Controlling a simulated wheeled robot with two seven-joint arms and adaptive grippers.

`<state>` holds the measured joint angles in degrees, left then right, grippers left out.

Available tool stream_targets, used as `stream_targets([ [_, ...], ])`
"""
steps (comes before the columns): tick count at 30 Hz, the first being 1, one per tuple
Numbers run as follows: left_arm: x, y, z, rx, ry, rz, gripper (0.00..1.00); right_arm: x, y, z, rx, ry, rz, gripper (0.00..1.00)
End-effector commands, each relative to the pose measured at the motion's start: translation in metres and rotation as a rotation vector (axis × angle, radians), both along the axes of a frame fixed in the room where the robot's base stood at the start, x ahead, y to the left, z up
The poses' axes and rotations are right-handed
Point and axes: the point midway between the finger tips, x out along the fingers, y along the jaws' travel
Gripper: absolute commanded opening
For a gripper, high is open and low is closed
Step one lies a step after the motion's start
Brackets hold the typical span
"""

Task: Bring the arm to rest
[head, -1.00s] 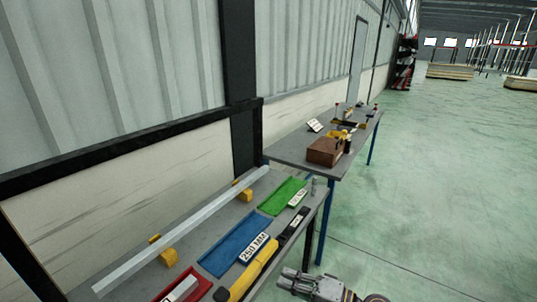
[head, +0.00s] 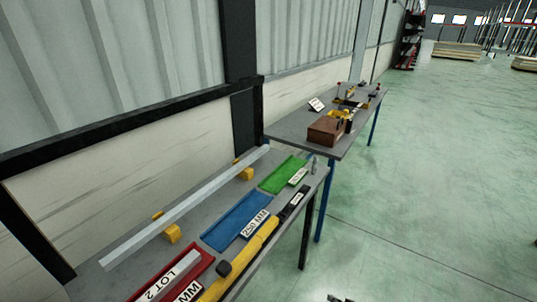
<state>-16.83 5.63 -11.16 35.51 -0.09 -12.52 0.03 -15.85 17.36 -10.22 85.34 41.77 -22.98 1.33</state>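Only a small dark tip of my own arm or gripper (head: 338,299) shows at the bottom edge of the head view, right of the near bench. It is cut off by the frame, so its fingers cannot be made out. No other part of my arms is in view. The near bench (head: 205,215) carries a long pale metal bar (head: 190,204) resting on yellow supports (head: 245,173).
A red tray (head: 200,262), a blue tray (head: 232,222) and a green tray (head: 282,173) lie on the near bench, beside a yellow tool (head: 240,258). A far bench (head: 290,127) holds a brown box (head: 326,130). The green floor (head: 440,180) at right is open.

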Motion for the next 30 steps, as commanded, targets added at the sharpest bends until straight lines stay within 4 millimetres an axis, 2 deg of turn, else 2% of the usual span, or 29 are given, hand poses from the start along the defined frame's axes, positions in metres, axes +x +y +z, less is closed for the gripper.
stream_targets([
  [1, 0.0, 0.0, 0.0, 0.0, 0.0, 0.0, 0.36, -0.01, -0.009, -0.019, -0.043, 0.017, 0.003, 0.0],
  [3, 0.0, 0.0, 0.0, 0.0, 0.0, 0.0, 0.36, -0.023, -0.021, -0.042, -0.107, 0.037, 0.012, 0.0],
  [8, 0.0, 0.0, 0.0, 0.0, 0.0, 0.0, 0.36, -0.06, -0.046, -0.093, -0.239, 0.09, 0.047, 0.0],
  [14, 0.0, -0.001, 0.0, -0.001, 0.0, -0.001, 0.36, -0.114, -0.07, -0.149, -0.379, 0.166, 0.113, 0.0],
  [21, 0.0, -0.002, 0.0, -0.002, 0.0, 0.0, 0.36, -0.193, -0.089, -0.206, -0.503, 0.277, 0.214, 0.0],
  [30, 0.0, -0.002, 0.0, -0.003, 0.001, -0.001, 0.36, -0.308, -0.094, -0.26, -0.584, 0.451, 0.346, 0.0],
])
